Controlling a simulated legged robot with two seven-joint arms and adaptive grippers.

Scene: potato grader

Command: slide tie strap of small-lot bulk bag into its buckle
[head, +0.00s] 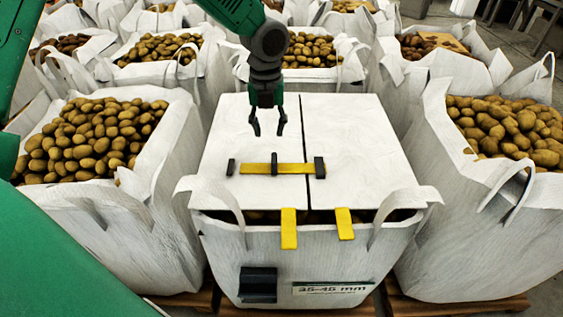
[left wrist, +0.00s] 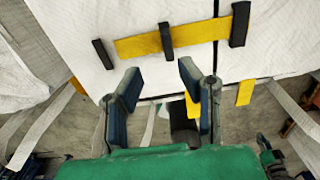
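The yellow tie strap (head: 295,168) lies flat across the white top of the small-lot bulk bag (head: 240,245). A black block (head: 320,167) sits at its right end and a black piece (head: 274,162) crosses its middle. A separate black bar (head: 231,167) stands just beyond its left end, with a small gap. I cannot tell which black part is the buckle. My left gripper (head: 268,130) is open and empty, fingers down, above the strap. In the left wrist view, my left gripper (left wrist: 160,80) has its fingers apart, with the strap (left wrist: 200,34) beyond.
Two yellow tabs (head: 289,228) (head: 345,223) hang over the bag's front edge, and a black box (head: 258,284) is on its front. A dark seam (head: 305,125) splits the top. Potato-filled bags (head: 95,140) (head: 505,125) stand close on both sides.

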